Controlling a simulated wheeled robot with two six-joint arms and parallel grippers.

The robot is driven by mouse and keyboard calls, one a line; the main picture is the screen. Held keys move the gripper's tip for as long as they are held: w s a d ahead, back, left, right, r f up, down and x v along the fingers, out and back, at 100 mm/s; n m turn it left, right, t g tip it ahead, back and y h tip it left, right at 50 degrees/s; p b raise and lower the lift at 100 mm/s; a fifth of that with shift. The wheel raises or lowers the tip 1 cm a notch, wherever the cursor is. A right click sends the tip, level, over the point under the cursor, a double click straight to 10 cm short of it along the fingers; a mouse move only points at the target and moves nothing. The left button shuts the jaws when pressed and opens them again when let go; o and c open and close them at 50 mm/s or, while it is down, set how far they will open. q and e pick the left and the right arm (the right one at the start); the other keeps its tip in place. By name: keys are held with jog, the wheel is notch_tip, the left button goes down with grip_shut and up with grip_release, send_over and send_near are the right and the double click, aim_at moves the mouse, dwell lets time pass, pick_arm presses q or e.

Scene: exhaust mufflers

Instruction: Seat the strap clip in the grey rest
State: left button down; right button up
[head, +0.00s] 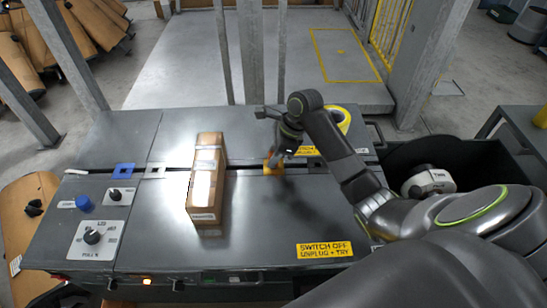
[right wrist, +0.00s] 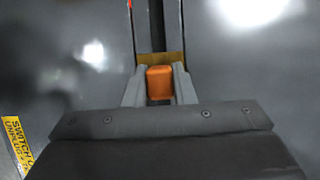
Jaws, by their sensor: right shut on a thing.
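My right gripper (head: 277,155) points down at the slot across the bench. It is shut on the orange strap clip (right wrist: 159,83), which sits between both fingers in the right wrist view. The clip is at the yellow rest (head: 273,170), which shows just beyond it in the right wrist view (right wrist: 176,58); I cannot tell whether the clip is seated in it or just above it. The grey rest (head: 154,172) lies empty on the slot, left of the carton. My left gripper is not in view.
A tall taped carton (head: 206,180) lies across the slot between the grey and yellow rests. A blue rest (head: 124,170) is left of the grey one, and a dark rest (head: 317,166) is to the right. A yellow tape roll (head: 343,120) stands behind my right arm. Knobs (head: 92,237) are front left.

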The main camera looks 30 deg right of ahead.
notch_tip(320, 180, up, 9)
jog(key=shift+r+p, duration=0.1)
jog(key=shift+p, duration=0.65)
